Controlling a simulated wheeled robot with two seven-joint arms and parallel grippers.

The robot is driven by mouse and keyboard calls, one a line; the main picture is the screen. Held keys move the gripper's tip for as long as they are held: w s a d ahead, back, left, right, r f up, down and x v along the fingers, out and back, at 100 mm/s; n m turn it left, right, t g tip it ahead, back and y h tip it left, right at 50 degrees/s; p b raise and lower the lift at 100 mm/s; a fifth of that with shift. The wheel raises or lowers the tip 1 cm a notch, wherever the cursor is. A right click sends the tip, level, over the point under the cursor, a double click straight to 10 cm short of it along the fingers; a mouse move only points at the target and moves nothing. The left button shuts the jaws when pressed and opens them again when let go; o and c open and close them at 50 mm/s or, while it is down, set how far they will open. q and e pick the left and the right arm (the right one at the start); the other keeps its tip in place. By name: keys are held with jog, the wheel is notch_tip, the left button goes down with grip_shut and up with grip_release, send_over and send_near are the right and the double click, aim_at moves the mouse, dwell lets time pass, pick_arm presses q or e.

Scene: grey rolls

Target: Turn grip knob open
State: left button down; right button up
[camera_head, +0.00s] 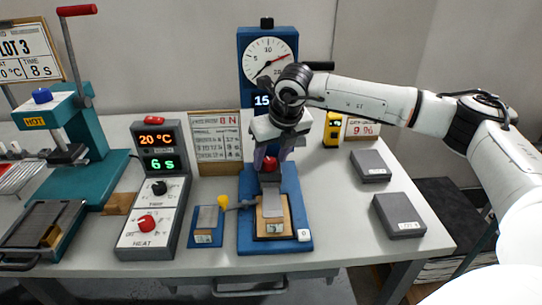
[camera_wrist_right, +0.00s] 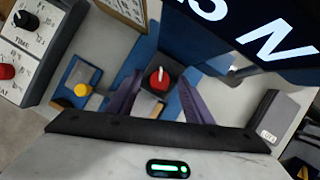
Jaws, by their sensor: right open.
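The red grip knob (camera_head: 270,163) sits on the dark upper grip of the blue force tester (camera_head: 246,225). In the right wrist view the red knob (camera_wrist_right: 158,80), with a white pointer mark, lies between my right gripper's two purple fingers. My right gripper (camera_head: 268,160) points down over the knob, open, with a visible gap on each side. Its wrist covers part of the tester's column. A pale grey strip (camera_head: 272,205) stands below the knob above a wooden block. My left gripper is not in view.
The dial gauge (camera_head: 268,58) and lit display rise behind my wrist. A yellow-knobbed blue fixture (camera_head: 206,222) and a control box (camera_head: 150,215) stand left. Two grey boxes (camera_head: 399,214) (camera_head: 370,165) lie right. A teal press (camera_head: 85,140) is far left.

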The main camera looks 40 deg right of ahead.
jog(key=c, duration=1.1)
jog(key=shift+f+n+b, duration=0.15)
jog(key=shift+n+b, duration=0.2)
jog(key=shift+n, duration=0.25)
jog(key=shift+d+n+y, duration=0.1)
jog(key=shift+n+y, duration=0.6)
jog(key=shift+n, duration=0.5)
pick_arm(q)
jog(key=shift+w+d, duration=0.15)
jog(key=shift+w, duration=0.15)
pick_arm(e)
jog(key=shift+n, duration=0.4)
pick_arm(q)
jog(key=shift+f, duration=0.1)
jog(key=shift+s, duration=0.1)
pick_arm(e)
jog(key=o, duration=1.1)
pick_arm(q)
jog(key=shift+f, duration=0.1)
pick_arm(e)
jog(key=shift+r, duration=0.25)
pick_arm(q)
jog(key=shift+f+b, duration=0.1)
jog(key=shift+b, duration=0.2)
pick_arm(e)
jog(key=v, duration=1)
jog(key=shift+d, duration=0.15)
